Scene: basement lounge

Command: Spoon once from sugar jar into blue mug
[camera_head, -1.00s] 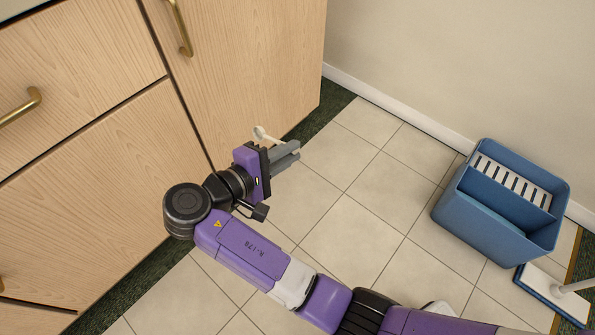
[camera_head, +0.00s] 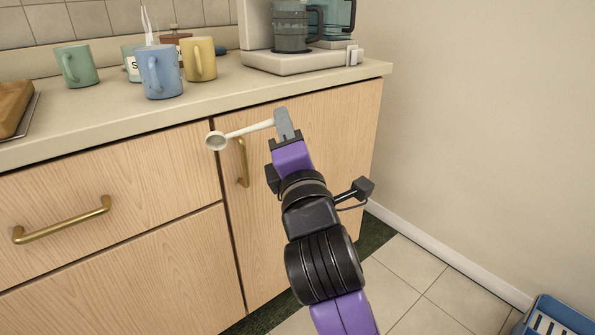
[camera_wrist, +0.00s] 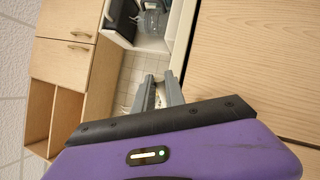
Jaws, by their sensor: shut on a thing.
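My gripper (camera_head: 283,124) is shut on the handle of a cream spoon (camera_head: 248,129), in front of the cabinet and below the countertop's front edge. The spoon's round bowl points left, and I cannot tell if it holds anything. The blue mug (camera_head: 160,75) stands upright on the counter, up and left of my gripper. A pale jar with a label starting with "S" (camera_head: 131,66), likely the sugar jar, is behind it and partly hidden. White steam or a thin pale shape rises there. The wrist view shows my two fingers (camera_wrist: 159,92) close together.
A green mug (camera_head: 76,67) stands left and a yellow mug (camera_head: 200,60) right of the blue one. A brown container (camera_head: 180,42) is behind. A coffee machine (camera_head: 290,60) stands at the right. A wooden board (camera_head: 12,105) lies far left. Brass handles (camera_head: 62,222) stick out of the cabinet.

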